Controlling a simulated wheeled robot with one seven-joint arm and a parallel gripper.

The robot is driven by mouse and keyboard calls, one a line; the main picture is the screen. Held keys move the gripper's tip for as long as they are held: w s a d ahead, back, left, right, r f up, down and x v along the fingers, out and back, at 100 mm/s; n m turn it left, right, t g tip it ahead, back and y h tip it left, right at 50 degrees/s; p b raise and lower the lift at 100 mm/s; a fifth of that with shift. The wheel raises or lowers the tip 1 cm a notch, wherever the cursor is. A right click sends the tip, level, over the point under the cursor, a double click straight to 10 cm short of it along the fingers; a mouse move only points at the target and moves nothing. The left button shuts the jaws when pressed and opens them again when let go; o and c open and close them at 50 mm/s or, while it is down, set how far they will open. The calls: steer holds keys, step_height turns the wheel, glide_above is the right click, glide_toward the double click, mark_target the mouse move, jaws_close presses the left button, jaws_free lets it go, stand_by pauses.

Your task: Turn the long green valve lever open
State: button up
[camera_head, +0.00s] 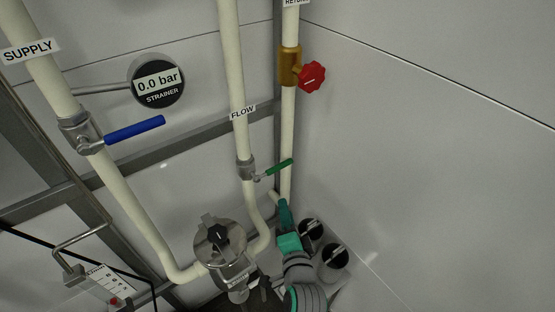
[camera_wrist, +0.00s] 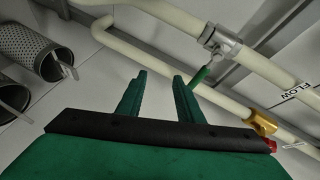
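The green valve lever (camera_head: 280,167) sticks out to the right and slightly up from a metal valve body (camera_head: 246,168) on the FLOW pipe. In the wrist view the lever (camera_wrist: 200,76) hangs from the valve (camera_wrist: 220,42), near the tip of the right finger; I cannot tell if they touch. My gripper (camera_wrist: 160,76) is open, with nothing between its two green fingers. In the head view my gripper (camera_head: 283,204) is just below the lever, pointing up; its fingers overlap there.
A red handwheel (camera_head: 312,76) is on the RETURN pipe, above right of the green lever. Dark round canisters (camera_head: 334,256) stand below right. The right wall is bare.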

steer(key=m+y, duration=0.1)
steer(key=y, duration=0.1)
glide_toward(281, 168)
steer(key=x, duration=0.4)
steer(key=shift+w+a+f+m, duration=0.2)
steer(key=shift+w+m, duration=0.1)
steer(key=shift+w, duration=0.15)
steer(key=x, duration=0.9)
steer(key=shift+w, duration=0.35)
steer(key=shift+f, duration=0.1)
jaws_close()
